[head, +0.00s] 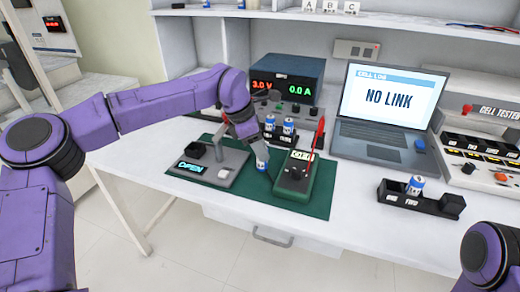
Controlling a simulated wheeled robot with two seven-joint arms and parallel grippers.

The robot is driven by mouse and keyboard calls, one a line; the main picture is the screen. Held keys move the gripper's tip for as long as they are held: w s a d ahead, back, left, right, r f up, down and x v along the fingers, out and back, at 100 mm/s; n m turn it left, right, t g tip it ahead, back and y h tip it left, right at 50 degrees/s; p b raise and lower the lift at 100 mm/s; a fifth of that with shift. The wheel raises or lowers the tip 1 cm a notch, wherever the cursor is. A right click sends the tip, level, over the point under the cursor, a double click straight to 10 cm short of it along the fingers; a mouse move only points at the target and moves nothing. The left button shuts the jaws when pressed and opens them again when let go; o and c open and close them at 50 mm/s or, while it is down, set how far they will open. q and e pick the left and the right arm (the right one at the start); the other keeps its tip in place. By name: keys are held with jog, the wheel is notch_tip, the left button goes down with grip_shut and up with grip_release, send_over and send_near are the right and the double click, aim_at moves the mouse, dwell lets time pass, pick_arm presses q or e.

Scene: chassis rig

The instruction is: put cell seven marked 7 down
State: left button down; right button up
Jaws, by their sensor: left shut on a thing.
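My left gripper (257,147) reaches in from the left, pointing down over the green mat (317,205). It is shut on a blue and white cell (262,163), held roughly upright between the grey fixture and the green meter. The mark on this cell is too small to read. I cannot tell whether its lower end touches the mat. The grey fixture (232,171) has a display reading OPEN. The green meter (296,178) stands just right of the held cell. My right gripper is out of view; only part of my right arm shows at the lower right.
Two blue cells (289,125) stand in a black holder behind the mat. A black tray (438,203) at right holds one cell (416,185). A power supply (288,78), a laptop (386,113) reading NO LINK and a cell tester (483,146) stand around. White table shows between mat and tray.

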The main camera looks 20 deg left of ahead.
pick_arm(q)
jog(key=shift+f, duration=0.25)
jog(key=c, duration=0.8)
grip_release()
jog(key=shift+r, duration=0.1)
jog(key=p+v, duration=0.2)
jog(key=v, duration=1)
jog(key=shift+r, duration=0.1)
